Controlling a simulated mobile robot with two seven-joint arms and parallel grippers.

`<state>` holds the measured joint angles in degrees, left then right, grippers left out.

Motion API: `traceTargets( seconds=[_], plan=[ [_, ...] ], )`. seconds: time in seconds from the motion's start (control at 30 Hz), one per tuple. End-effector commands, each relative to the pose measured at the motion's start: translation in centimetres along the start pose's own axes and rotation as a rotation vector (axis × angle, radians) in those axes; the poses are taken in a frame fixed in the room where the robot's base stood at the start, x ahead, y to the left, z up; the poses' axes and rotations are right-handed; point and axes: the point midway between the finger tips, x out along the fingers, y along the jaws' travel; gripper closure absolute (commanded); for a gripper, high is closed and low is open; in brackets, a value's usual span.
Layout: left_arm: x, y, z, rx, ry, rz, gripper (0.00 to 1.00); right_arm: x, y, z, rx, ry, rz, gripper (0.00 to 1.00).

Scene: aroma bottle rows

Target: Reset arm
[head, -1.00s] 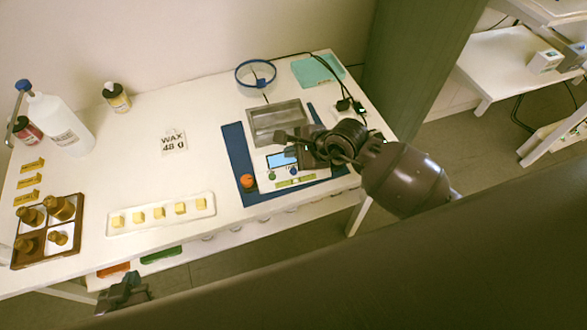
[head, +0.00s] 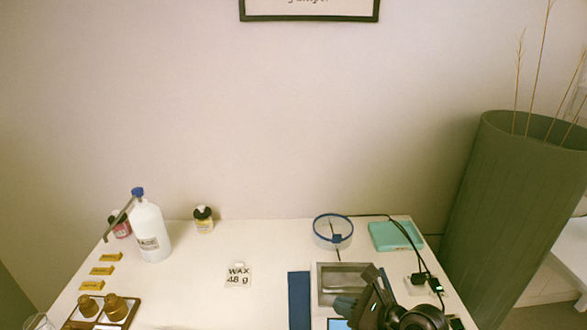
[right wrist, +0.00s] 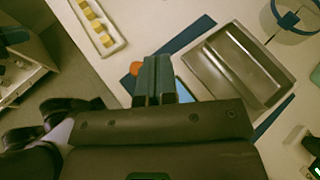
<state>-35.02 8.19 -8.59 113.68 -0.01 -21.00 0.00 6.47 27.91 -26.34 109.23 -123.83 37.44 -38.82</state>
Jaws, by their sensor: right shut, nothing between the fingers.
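My right gripper (head: 352,306) shows at the bottom right of the head view, over the scale area. In the right wrist view its two fingers (right wrist: 154,80) are together with nothing between them. Beyond them lies the metal tray (right wrist: 240,65), which also shows in the head view (head: 343,284). The tray looks empty. The gripper hides part of the scale, whose blue display shows at the lower edge. My left gripper is not in the head view.
A glass ring with a blue band (head: 333,231), a teal pad (head: 395,236) and a black plug with cables (head: 418,279) are at the back right.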

Motion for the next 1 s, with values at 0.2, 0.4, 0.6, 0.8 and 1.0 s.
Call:
traceTargets(
  seconds=[0.2, 0.4, 0.6, 0.8, 1.0],
  plan=[
    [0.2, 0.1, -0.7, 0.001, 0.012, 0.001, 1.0, -1.1, -0.9, 4.9, 0.471, -0.299, 0.02, 1.0],
    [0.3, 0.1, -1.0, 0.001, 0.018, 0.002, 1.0, -3.1, -2.6, 6.7, 0.953, -0.538, 0.038, 1.0],
    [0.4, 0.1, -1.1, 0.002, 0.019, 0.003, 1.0, -5.5, -4.8, 5.6, 1.456, -0.747, 0.039, 1.0],
    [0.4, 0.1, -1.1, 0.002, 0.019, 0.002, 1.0, -7.7, -6.3, 1.7, 1.969, -0.931, 0.013, 1.0],
    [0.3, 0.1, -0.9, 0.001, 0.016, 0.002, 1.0, -9.6, -5.8, -4.4, 2.481, -1.091, -0.048, 1.0]
  ],
)
